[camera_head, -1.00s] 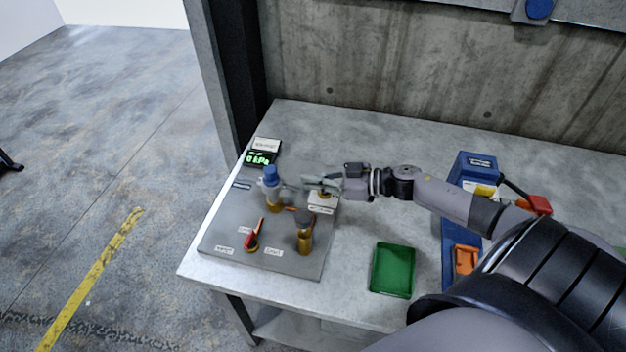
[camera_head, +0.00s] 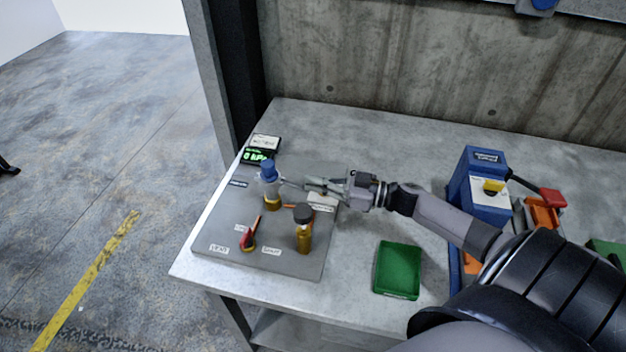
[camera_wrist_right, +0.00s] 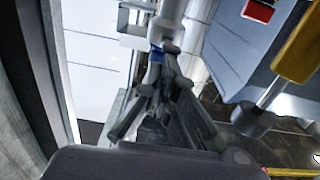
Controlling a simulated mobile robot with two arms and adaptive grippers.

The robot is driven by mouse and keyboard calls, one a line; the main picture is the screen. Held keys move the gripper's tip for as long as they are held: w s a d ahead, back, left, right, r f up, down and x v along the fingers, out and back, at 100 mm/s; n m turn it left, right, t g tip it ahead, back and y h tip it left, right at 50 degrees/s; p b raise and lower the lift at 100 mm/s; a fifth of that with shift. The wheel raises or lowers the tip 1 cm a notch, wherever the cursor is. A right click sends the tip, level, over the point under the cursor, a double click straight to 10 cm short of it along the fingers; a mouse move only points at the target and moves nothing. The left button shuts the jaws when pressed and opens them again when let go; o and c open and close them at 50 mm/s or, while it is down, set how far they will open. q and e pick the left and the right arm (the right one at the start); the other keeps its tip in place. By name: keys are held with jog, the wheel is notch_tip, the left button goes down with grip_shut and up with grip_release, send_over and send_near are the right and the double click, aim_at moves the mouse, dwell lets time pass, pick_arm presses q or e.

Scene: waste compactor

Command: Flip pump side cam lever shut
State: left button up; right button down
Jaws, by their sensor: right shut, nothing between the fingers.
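A blue-capped fitting (camera_head: 268,172) with a brass base stands at the back left of the grey panel (camera_head: 215,225). A thin grey piece sticks out from its right side towards my right gripper (camera_head: 308,186); I cannot tell whether it is the cam lever. My right gripper is shut and empty, pointing left just right of the fitting. I cannot tell whether its tips touch anything. In the right wrist view its fingers (camera_wrist_right: 155,95) reach towards a blue and grey part. A dark-capped brass fitting (camera_head: 304,232) stands nearer the front. My left gripper is out of view.
A red-handled valve (camera_head: 249,236) sits at the panel's front left, by white labels. A lit pressure display (camera_head: 259,155) is behind. A green tray (camera_head: 398,270) and a blue device (camera_head: 478,185) with a red lever stand right. The table between panel and tray is clear.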

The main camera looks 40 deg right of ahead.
jog(key=shift+f+b, duration=0.55)
jog(key=shift+f, duration=0.95)
jog(key=v, duration=0.7)
jog(key=shift+s+d, duration=0.15)
jog(key=shift+d, duration=0.05)
